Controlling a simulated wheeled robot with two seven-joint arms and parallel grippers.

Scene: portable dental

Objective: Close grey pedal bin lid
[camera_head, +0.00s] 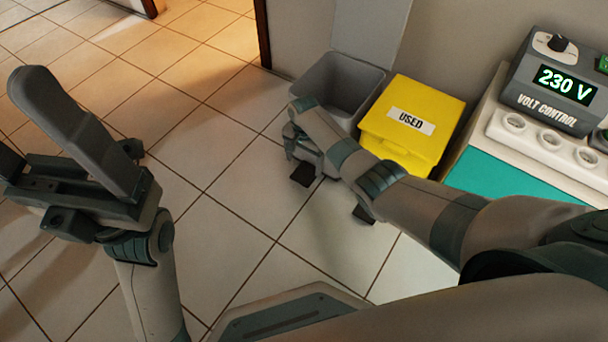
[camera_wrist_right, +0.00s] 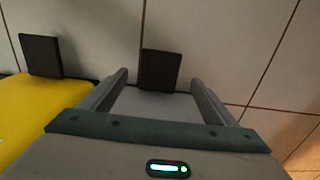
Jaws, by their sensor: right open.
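The grey pedal bin (camera_head: 345,97) stands by the wall with its top open. Its grey lid (camera_head: 368,27) is raised upright against the wall. Its dark pedal (camera_head: 303,174) sticks out low at the front, and shows in the right wrist view (camera_wrist_right: 160,69) just beyond and between my right fingertips. My right gripper (camera_head: 306,155) is open in front of the grey bin, low and pointing down. Its fingers sit on either side of the pedal in that view; I cannot tell if they touch it. My left gripper (camera_head: 70,190) is raised at the left, away from the bins.
A yellow bin (camera_head: 420,105) marked USED stands right of the grey bin, lid shut, with its own dark pedal (camera_head: 362,214). A cabinet with a teal top (camera_head: 510,180) and volt control box (camera_head: 553,80) stands at the right. The tiled floor (camera_head: 240,185) is clear at left.

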